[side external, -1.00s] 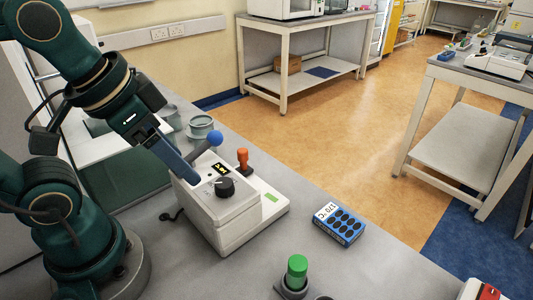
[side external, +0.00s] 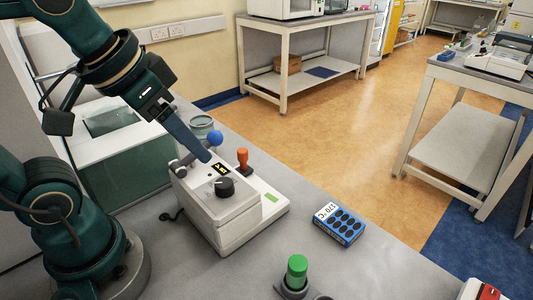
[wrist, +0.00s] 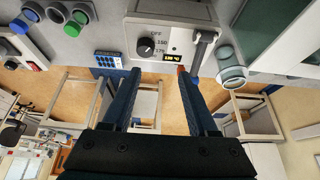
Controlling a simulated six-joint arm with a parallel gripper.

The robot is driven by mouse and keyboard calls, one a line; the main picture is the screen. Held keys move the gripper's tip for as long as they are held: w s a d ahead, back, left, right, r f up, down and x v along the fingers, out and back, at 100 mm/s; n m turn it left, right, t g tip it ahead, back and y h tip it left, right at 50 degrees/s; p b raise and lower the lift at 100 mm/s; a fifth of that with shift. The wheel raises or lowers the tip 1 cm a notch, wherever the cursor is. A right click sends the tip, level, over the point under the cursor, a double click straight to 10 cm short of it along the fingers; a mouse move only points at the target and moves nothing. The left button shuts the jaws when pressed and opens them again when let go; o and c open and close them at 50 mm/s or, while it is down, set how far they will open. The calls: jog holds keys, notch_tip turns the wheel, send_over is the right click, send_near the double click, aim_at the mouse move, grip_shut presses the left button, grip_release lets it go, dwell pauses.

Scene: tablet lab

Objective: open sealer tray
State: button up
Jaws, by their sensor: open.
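The sealer (side external: 222,205) is a white box on the grey bench, with a black dial (side external: 225,187) and a small lit display (side external: 221,169). A lever with a blue ball (side external: 215,138) stands at its back. An orange-knobbed handle (side external: 242,157) stands upright at its right side, near a white base plate with a green label (side external: 271,197). My gripper (side external: 207,158) is open and empty above the sealer's back, left of the orange handle. In the wrist view its two fingers (wrist: 158,72) are apart, with the dial (wrist: 145,47) beyond; only a sliver of orange shows by the right fingertip.
A blue block with dark wells (side external: 340,225) and a 170 °C label lies right of the sealer. A glass-like pot (side external: 202,127) is behind the lever. Bench between sealer and block is clear.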

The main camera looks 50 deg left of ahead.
jog(key=w+a+r+g, duration=0.2)
jog(key=w, duration=0.4)
jog(key=n+g, duration=0.2)
jog(key=g, duration=0.1)
send_over(242, 150)
jog(key=f, duration=0.6)
jog(key=shift+d+f, duration=0.2)
jog(key=shift+d, duration=0.2)
jog(key=shift+a+f, duration=0.2)
jog(key=shift+f, duration=1.7)
jog(key=shift+a+f, duration=0.15)
jog(key=shift+f, duration=1.7)
grip_shut()
jog(key=shift+r, duration=0.1)
